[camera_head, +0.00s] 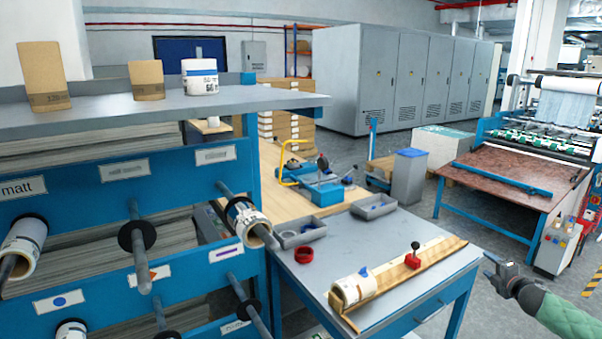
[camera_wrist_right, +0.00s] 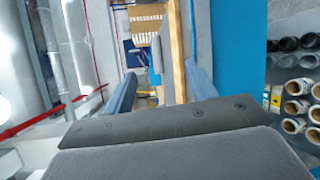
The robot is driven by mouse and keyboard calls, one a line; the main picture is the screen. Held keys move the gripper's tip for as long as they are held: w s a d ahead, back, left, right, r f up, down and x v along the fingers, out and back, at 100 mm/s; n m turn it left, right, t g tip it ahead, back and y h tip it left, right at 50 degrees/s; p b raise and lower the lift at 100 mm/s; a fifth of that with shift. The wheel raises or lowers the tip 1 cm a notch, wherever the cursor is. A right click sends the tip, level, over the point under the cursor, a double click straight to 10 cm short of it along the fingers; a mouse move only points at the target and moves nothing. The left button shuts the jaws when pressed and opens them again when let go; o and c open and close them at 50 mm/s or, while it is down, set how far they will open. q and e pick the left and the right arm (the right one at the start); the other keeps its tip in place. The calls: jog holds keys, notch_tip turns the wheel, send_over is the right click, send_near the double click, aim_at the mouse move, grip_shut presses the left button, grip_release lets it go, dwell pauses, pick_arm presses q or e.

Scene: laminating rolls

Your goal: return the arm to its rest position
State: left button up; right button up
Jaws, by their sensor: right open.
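My right gripper (camera_head: 492,267) comes in at the lower right of the head view, beside the right end of the grey table (camera_head: 425,290). It is apart from the table and holds nothing that I can see. In the right wrist view my right gripper (camera_wrist_right: 161,82) shows its two blue fingers spread apart with nothing between them close up. My green forearm runs off the lower right edge of the head view. My left gripper and arm are not in view.
On the table lie a film roll (camera_head: 353,289) in a wooden cradle, a red-based knob (camera_head: 413,258), a red ring (camera_head: 303,255) and grey trays (camera_head: 373,207). A blue roll rack (camera_head: 190,190) stands left, a laminating machine (camera_head: 515,180) right.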

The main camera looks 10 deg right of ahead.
jog(key=s+a+f+m+g+h, duration=0.1)
jog(key=s+a+f+m+g, duration=0.2)
jog(key=s+a+f+m, duration=0.45)
jog(key=s+a+f+m+g+h, duration=0.25)
jog(key=s+a, duration=0.25)
jog(key=a, duration=0.5)
jog(key=s+a+f+m+g+h, duration=0.1)
jog(key=s+a+f+m+g, duration=0.3)
jog(key=s+a, duration=0.3)
jog(key=s+a+f+m+g+y, duration=0.1)
jog(key=s+a+f+g+y, duration=0.1)
jog(key=s+a, duration=1.1)
jog(key=s+a+f+m+g+y, duration=0.2)
jog(key=s+a+f+y, duration=0.2)
jog(key=s+a, duration=1)
jog(key=a+y, duration=0.1)
jog(key=a, duration=0.6)
jog(key=shift+s+a+g, duration=0.25)
jog(key=shift+a+g, duration=0.1)
jog(key=shift+f, duration=0.1)
